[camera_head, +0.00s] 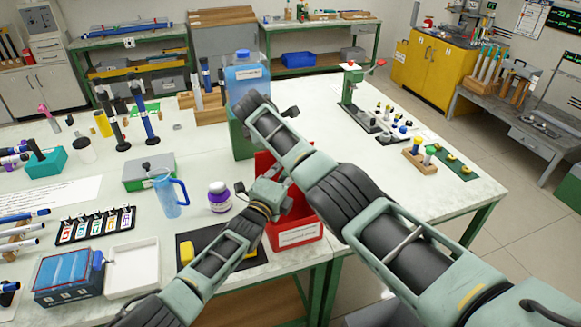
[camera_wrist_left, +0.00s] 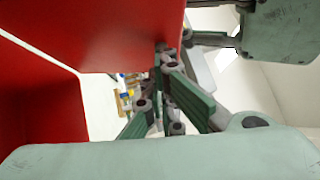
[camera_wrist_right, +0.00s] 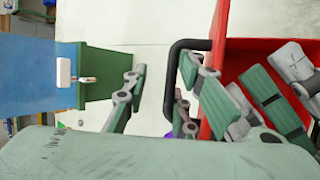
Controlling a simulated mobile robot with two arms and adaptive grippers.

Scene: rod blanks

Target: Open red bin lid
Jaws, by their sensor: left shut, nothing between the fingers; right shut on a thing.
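The red bin (camera_head: 296,236) stands near the table's front edge, a white label on its front. A red panel (camera_head: 264,163), apparently the lid, rises upright at its back, partly hidden by my right arm. My left gripper (camera_head: 284,182) is shut and empty over the bin's opening. In the left wrist view its fingers (camera_wrist_left: 162,82) are close to a red panel (camera_wrist_left: 125,30); contact is unclear. My right gripper (camera_wrist_right: 160,72) is shut on the black handle (camera_wrist_right: 175,75) at the side of the red part. The head view hides its fingers behind my right arm.
A green block (camera_head: 238,135) with a blue container (camera_head: 247,78) stands behind the bin. A purple-labelled jar (camera_head: 219,197) and a blue jug (camera_head: 170,195) stand left of it. A black mat (camera_head: 190,240) lies in front. The table's right side has free room.

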